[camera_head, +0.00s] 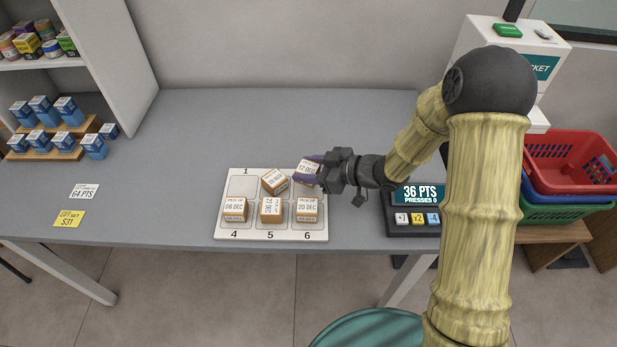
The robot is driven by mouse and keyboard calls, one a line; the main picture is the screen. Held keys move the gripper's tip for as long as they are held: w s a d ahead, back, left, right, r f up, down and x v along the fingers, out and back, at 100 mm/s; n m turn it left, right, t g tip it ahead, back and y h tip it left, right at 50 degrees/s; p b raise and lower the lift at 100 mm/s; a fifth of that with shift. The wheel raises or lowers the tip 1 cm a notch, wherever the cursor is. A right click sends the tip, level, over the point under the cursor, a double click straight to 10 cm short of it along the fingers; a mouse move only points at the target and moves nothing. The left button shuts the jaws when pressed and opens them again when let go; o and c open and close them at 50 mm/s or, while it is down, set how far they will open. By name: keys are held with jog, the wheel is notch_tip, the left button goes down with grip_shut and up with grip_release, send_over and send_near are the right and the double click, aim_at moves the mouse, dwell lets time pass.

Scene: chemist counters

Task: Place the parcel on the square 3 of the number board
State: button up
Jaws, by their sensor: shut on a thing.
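The white number board (255,180) lies on the grey counter. Its labels 1, 4, 5 and 6 show. My gripper (314,172) is shut on a parcel (307,167), a small box marked with a 12 DEC-like date, at the board's upper right, where square 3 would be. I cannot tell whether this parcel touches the board. Another parcel (275,181) sits turned at an angle near the top middle. Parcels stand on square 4 (235,209), square 5 (271,210) and square 6 (307,210). Labels 2 and 3 are hidden.
A points device (415,205) reading 36 PTS with buttons stands right of the board. Blue boxes (65,112) on wooden steps and two price cards (84,192) are at left. A white ticket machine (500,40) and stacked baskets (572,160) are at right.

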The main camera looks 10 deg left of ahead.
jog(key=shift+f, duration=1.8)
jog(key=shift+f+b, duration=0.15)
jog(key=shift+b, duration=0.15)
jog(key=o, duration=0.7)
jog(key=shift+r, duration=0.25)
jog(key=p+v, duration=0.1)
jog(key=v, duration=1.1)
jog(key=shift+w, duration=0.1)
